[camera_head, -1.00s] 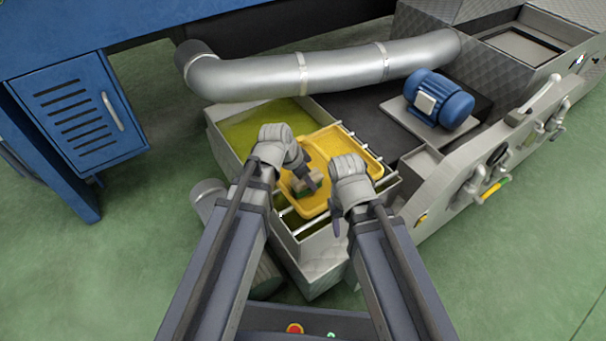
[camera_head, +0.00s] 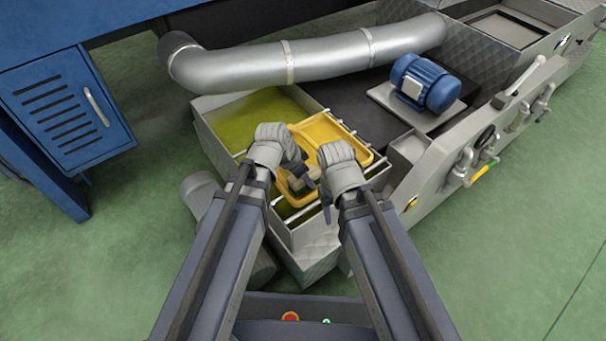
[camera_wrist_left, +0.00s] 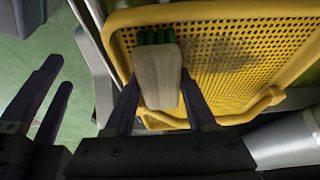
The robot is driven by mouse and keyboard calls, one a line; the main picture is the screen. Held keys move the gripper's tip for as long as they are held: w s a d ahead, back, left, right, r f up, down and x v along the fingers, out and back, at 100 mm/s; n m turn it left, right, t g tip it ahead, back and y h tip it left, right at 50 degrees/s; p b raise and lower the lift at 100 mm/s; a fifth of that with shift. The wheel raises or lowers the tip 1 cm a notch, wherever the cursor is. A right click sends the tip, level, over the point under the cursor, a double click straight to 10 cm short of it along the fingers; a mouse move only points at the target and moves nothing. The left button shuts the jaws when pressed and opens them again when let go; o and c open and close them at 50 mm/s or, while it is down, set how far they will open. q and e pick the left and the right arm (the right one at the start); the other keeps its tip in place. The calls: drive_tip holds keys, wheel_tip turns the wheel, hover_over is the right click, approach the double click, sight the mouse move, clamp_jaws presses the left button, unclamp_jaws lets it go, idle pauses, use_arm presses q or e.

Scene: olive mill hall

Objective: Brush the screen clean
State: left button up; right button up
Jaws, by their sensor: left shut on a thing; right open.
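The yellow perforated screen (camera_head: 322,131) lies over the steel tank; its mesh (camera_wrist_left: 222,81) fills the upper part of the left wrist view. A dark smudge (camera_wrist_left: 217,52) marks the mesh right of the brush. My left gripper (camera_head: 304,184) is shut on the pale block of a brush (camera_wrist_left: 158,78) with dark green bristles, over the screen's near part. I cannot tell whether the bristles touch the mesh. My right gripper (camera_head: 326,203) is open and empty at the screen's near right side; its two fingers (camera_wrist_left: 43,97) show apart in the left wrist view.
The tank (camera_head: 212,121) holds greenish liquid left of the screen. A silver pipe (camera_head: 330,55) runs behind it. A blue motor (camera_head: 427,83) and a lever panel (camera_head: 475,150) stand to the right, a blue cabinet (camera_head: 65,110) to the left. Green floor is clear at right.

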use_arm(q)
drive_tip(key=shift+w, duration=0.1)
drive_tip(key=shift+w+a+f, duration=0.15)
drive_tip(key=shift+w+a, duration=1.05)
drive_tip(key=shift+w, duration=0.2)
drive_tip(key=shift+c, duration=0.6)
drive_tip(key=shift+w+a, duration=1.25)
drive_tip(key=shift+w, duration=0.3)
drive_tip(key=shift+w+a, duration=1.25)
drive_tip(key=shift+w, duration=0.2)
drive_tip(key=shift+w+a, duration=1.2)
drive_tip(key=shift+w, duration=0.3)
